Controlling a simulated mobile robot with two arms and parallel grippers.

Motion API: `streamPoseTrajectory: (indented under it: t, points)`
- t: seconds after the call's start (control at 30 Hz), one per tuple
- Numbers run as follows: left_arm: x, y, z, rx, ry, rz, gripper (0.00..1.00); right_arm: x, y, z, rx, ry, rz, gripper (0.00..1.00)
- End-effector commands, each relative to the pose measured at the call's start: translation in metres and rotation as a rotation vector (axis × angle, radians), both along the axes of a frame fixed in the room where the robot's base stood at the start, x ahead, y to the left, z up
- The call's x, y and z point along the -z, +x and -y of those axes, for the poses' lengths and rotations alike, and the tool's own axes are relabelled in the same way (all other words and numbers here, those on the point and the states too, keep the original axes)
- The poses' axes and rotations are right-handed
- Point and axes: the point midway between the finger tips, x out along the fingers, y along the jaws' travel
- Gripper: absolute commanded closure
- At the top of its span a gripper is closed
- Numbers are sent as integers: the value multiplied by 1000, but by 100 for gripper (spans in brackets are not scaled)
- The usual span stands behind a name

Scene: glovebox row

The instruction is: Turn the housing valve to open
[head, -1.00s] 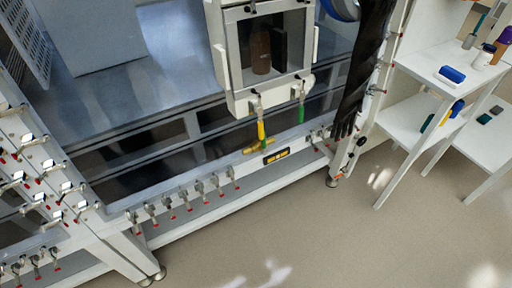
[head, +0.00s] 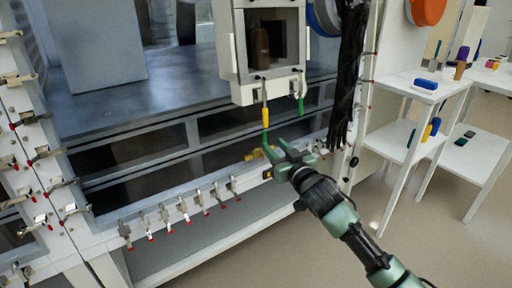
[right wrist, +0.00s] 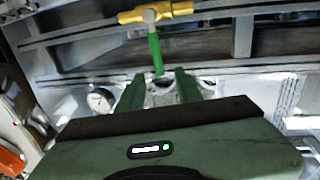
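A brass-yellow valve body (head: 254,154) sits on the front rail below the box-shaped housing (head: 240,60); my right gripper partly hides it. In the right wrist view the valve body (right wrist: 170,12) lies crosswise at the top, and its green handle (right wrist: 155,52) points down toward my gripper. My right gripper (head: 284,148) is open. In the right wrist view its fingertips (right wrist: 158,82) stand on either side of the handle's lower end, with nothing visibly clamped. My left gripper is out of view.
A yellow-gripped lever (head: 265,115) and a green-gripped lever (head: 301,105) hang under the housing, close to my right gripper. A black glove (head: 350,80) hangs just right. Several toggle clamps (head: 183,208) line the rail. White shelves (head: 395,140) stand right. A round gauge (right wrist: 101,99) shows.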

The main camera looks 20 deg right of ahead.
Motion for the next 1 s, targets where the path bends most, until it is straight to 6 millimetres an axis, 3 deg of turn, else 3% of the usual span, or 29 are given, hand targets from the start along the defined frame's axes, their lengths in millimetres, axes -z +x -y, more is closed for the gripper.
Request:
streamPoseTrajectory:
  t: [0.17,0.4,0.83,0.87,0.97,1.0]
  points:
    - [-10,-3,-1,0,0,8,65,-1,26,-3,2,-1,1,65]
    - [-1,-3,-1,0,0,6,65,0,61,-9,1,-1,0,65]
    - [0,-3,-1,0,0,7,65,0,73,-11,0,-1,-2,65]
    - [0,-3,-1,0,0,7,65,0,73,-11,0,-1,-2,68]
    - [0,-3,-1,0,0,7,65,0,73,-11,0,-1,-2,95]
    - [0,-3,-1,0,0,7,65,0,73,-11,0,-1,-2,100]
